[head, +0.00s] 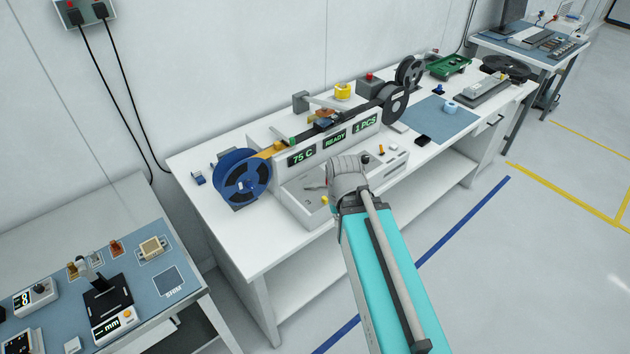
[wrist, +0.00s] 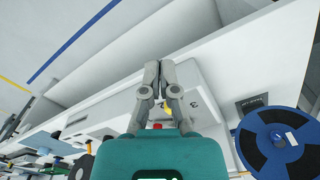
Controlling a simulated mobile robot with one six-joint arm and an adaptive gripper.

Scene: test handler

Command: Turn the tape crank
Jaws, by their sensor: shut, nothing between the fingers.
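The tape machine (head: 280,180) is a long white unit on the bench, with green displays reading 75 C, READY and 1 PCS. A blue tape reel (head: 241,176) stands at its left end and also shows in the wrist view (wrist: 270,143). A small yellow knob (head: 325,200) sits low on the machine's front left, possibly the crank's handle. A yellow part shows behind my fingers in the wrist view (wrist: 168,108). My gripper (wrist: 160,66) is shut and empty, over the machine's front. My arm hides part of that front in the head view, so the crank is not clearly seen.
Dark reels (head: 396,103) stand at the machine's right end. A blue mat (head: 455,123) and a green tray (head: 449,66) lie further right on the bench. A second table with a blue mat (head: 195,293) is at lower left. The floor at right is clear.

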